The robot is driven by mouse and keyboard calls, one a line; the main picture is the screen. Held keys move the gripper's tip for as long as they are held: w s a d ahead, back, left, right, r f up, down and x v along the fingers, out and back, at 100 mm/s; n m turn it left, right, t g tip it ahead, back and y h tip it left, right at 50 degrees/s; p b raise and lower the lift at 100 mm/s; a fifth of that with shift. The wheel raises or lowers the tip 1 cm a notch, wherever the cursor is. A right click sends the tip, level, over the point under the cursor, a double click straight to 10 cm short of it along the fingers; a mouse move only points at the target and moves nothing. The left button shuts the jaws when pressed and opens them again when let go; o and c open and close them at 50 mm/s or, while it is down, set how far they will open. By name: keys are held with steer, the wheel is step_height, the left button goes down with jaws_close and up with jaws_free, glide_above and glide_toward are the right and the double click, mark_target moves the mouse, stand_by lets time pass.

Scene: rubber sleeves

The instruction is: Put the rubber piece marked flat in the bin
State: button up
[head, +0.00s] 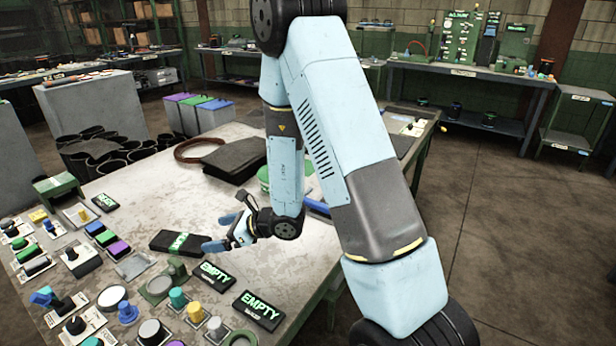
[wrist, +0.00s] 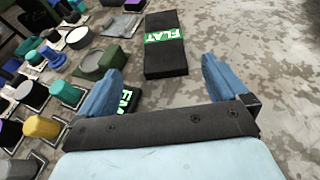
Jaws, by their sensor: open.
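The rubber piece marked FLAT (wrist: 164,62) is a black slab with a green band and white letters. It lies flat on the table, just beyond my gripper in the wrist view. In the head view the same black piece (head: 168,239) lies left of my gripper, its label small. My gripper (head: 218,232) is open and empty, its two blue fingers apart low over the table. It also shows in the wrist view (wrist: 161,72), where the fingers point towards the piece. I cannot tell which container is the bin.
Two black EMPTY plates (head: 257,309) lie near the table's front edge. Knobs and buttons (head: 115,248) crowd the left side. A dark folded sheet (head: 238,160) and a brown ring (head: 203,148) lie at the back. Lidded boxes (head: 197,116) and black sleeves (head: 92,150) stand beyond the table.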

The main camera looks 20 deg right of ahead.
steer(key=s+d+r+n+g, duration=0.1)
steer(key=s+r+n+g, duration=0.2)
steer(key=s+r+n, duration=0.5)
steer(key=s+d+r+n+g, duration=0.1)
steer(key=s+r+n+g, duration=0.25)
steer(key=r+n, duration=0.45)
steer(key=s+d+r+n+t+h, duration=0.2)
steer(key=s+d+r+h, duration=0.3)
steer(key=d, duration=0.5)
steer(key=s+d+r+n+t+h, duration=0.3)
steer(key=s+d+r+n+h, duration=0.2)
steer(key=d, duration=0.5)
step_height(320, 180, up, 4)
steer(key=s+h, duration=0.1)
steer(key=s, duration=0.1)
steer(key=shift+s+d+f+n+h, duration=0.25)
steer(key=shift+s+n+h, duration=0.05)
steer(key=shift+d+r+t, duration=0.15)
steer(key=shift+d+t, duration=0.1)
steer(key=shift+d, duration=0.05)
steer(key=shift+c, duration=0.4)
